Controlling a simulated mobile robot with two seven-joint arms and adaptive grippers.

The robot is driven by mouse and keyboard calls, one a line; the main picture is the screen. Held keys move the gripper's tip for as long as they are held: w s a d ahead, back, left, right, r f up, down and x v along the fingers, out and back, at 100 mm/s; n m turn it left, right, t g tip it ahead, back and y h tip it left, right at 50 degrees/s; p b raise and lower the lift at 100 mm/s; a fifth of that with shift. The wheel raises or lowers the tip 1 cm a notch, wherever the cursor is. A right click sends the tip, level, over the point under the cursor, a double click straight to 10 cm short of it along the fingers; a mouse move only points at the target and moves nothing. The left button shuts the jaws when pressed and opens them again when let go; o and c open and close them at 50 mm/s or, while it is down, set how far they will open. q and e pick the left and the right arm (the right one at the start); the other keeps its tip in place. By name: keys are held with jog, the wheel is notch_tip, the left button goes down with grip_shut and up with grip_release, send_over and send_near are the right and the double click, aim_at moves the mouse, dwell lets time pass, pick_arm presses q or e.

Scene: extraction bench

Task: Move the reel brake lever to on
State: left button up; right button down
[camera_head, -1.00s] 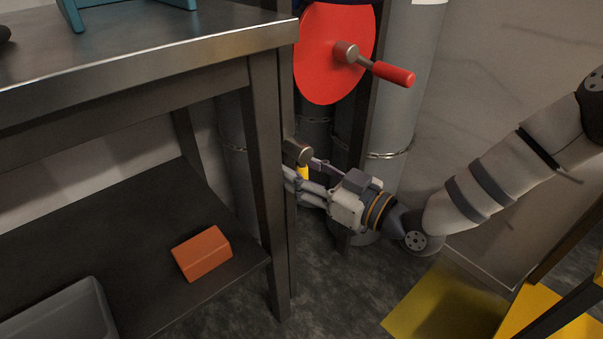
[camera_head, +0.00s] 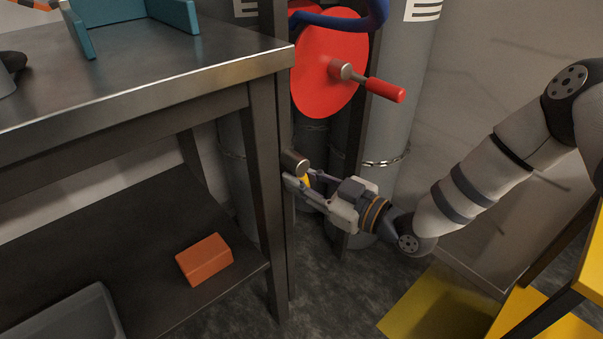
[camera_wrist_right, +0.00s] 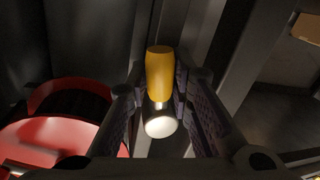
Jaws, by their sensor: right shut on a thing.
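The reel brake lever has a yellow grip (camera_head: 306,181) and a metal hub (camera_head: 294,161), beside the dark post below the red reel disc (camera_head: 328,75). My right gripper (camera_head: 301,178) is shut on the lever, with its fingers on either side of the yellow grip. In the right wrist view the yellow grip (camera_wrist_right: 160,72) and its bright metal end (camera_wrist_right: 160,122) lie between the two fingers. The fingers hide part of the lever in the head view. I cannot read an on mark. My left gripper is not in view.
A red crank handle (camera_head: 385,89) sticks out from the disc above my right gripper. Grey cylinders (camera_head: 400,120) with chains stand behind. A metal bench (camera_head: 150,75) is at the left, with an orange block (camera_head: 204,260) and a grey tray (camera_head: 65,318) on its lower shelf.

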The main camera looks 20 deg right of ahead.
jog(key=n+p, duration=0.2)
jog(key=d+r+n+p, duration=0.1)
jog(key=n+p, duration=0.1)
jog(key=shift+w+d+h, duration=0.15)
jog(key=shift+w+h, duration=0.05)
jog(key=shift+h, duration=0.2)
pick_arm(q)
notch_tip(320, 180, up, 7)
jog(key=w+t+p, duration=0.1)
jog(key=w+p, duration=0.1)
jog(key=p, duration=0.1)
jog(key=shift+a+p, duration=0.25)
jog(key=shift+p, duration=0.05)
pick_arm(e)
jog(key=shift+w+d+r+n+g+h, duration=0.15)
jog(key=shift+d+n+h, duration=0.1)
jog(key=shift+n, duration=0.45)
jog(key=shift+w+d+r+n+g+h, duration=0.15)
jog(key=shift+d+n, duration=0.1)
jog(key=shift+n, duration=0.45)
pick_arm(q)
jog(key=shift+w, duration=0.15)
pick_arm(e)
jog(key=shift+s+f, duration=0.1)
jog(key=c, duration=1.4)
grip_release()
jog(key=v, duration=1.2)
